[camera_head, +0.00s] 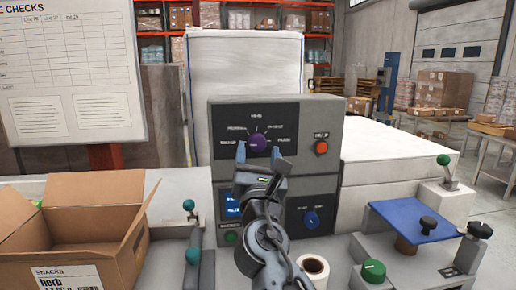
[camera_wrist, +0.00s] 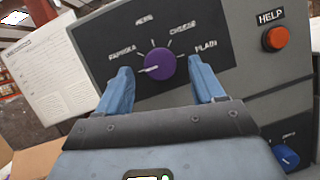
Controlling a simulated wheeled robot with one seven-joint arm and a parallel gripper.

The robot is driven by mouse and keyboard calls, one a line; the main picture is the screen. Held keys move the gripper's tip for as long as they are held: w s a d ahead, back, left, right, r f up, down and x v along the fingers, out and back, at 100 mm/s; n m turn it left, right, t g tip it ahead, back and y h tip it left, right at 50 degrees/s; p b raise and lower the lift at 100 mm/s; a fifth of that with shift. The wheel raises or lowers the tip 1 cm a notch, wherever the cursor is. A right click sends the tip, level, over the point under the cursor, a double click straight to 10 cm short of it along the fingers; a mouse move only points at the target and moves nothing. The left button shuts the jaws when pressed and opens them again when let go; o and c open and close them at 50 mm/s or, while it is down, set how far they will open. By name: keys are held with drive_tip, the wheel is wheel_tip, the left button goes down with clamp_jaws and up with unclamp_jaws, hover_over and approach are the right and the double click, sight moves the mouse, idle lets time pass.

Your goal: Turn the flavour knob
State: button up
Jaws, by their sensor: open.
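The flavour knob is a round purple knob (camera_head: 257,144) on the dark upper panel of a grey control box (camera_head: 332,106). Printed labels fan around it; in the wrist view they read paprika, herb, cheese and plain. In the wrist view the knob (camera_wrist: 159,64) shows a pale mark at its left side, toward paprika. My gripper (camera_head: 259,153) is open, with its two blue fingers on either side of the knob in the picture. In the wrist view the fingers (camera_wrist: 162,82) stand left and right of the knob, with visible gaps. I cannot tell how far the fingertips are from the panel.
An orange help button (camera_head: 321,147) sits right of the knob, and a blue knob (camera_head: 311,219) below. An open cardboard box (camera_head: 125,205) stands at the left.

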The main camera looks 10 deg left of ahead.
sight(257, 143)
drive_tip(key=shift+x, duration=1.1)
drive_tip(key=c, duration=1)
